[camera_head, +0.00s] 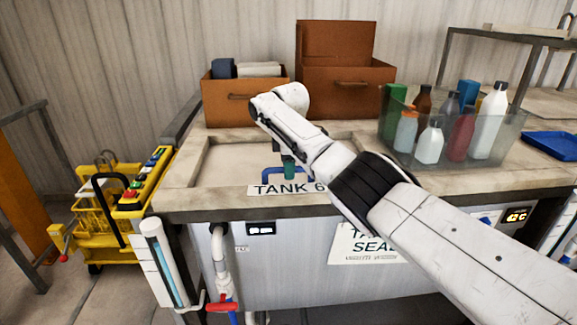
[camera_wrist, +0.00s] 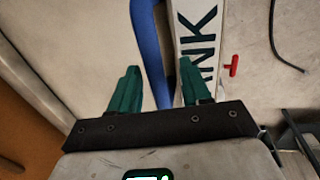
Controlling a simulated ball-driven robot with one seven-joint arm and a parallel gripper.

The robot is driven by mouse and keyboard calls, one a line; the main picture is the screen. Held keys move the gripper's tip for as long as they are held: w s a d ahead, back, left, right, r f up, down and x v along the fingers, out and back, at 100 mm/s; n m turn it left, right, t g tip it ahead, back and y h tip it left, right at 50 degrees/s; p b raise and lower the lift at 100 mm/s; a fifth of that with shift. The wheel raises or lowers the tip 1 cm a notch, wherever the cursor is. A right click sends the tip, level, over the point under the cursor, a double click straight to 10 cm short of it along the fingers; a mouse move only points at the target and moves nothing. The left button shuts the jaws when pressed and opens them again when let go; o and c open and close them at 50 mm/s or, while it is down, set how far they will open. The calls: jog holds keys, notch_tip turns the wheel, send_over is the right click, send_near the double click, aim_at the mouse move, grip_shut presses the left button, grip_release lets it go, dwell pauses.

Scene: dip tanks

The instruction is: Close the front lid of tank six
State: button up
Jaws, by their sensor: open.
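Tank six (camera_head: 320,280) is a metal-fronted tank under a pale worktop, with a "TANK 6" label (camera_head: 262,190) on its front edge; the label also shows in the wrist view (camera_wrist: 198,28). Behind the label is a pale flat panel (camera_head: 225,160), which looks like the front lid; I cannot tell how far it is raised. A blue bar handle (camera_head: 271,172) stands by the label. My gripper (camera_head: 289,168) is over the handle. In the wrist view its green fingers (camera_wrist: 159,72) are apart, with the blue handle (camera_wrist: 150,40) running between them. Contact is unclear.
Brown boxes (camera_head: 345,90) stand at the back. A clear bin (camera_head: 400,150) of bottles and a blue tray (camera_head: 555,146) are on the right. A yellow cart (camera_head: 100,215) stands left. A red valve handle (camera_head: 222,307) is below the front edge.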

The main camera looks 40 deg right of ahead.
notch_tip(320, 180, up, 11)
jog(key=s+a+b, duration=0.1)
jog(key=shift+s+f+b, duration=0.2)
jog(key=shift+s+b, duration=0.15)
jog(key=shift+b, duration=0.05)
jog(key=shift+a, duration=0.1)
dwell(0.4)
